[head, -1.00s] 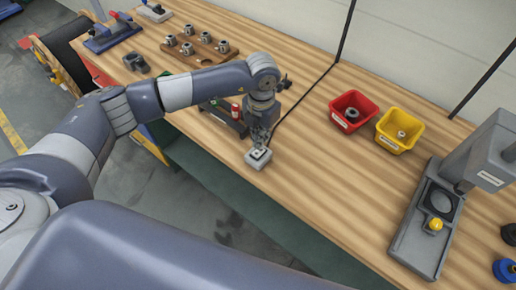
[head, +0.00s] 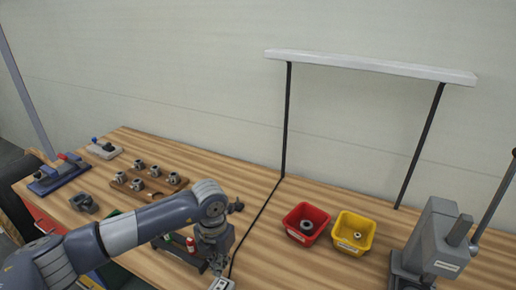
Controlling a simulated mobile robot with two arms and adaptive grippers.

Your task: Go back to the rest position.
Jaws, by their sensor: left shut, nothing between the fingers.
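My left gripper (head: 216,268) points down over the front part of the wooden bench (head: 270,262), near the bottom edge of the head view. It is shut and holds nothing. A small light grey block (head: 222,284) shows just under the fingertips, cut off by the picture's edge; I cannot tell whether they touch it. My right gripper is not in view.
A red bin (head: 306,210) and a yellow bin (head: 366,222), each with a metal part, stand right of my left arm. A grey press (head: 436,235) stands far right. A wooden board (head: 175,186) with several metal parts lies behind the arm. A lamp frame (head: 370,68) rises at the back.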

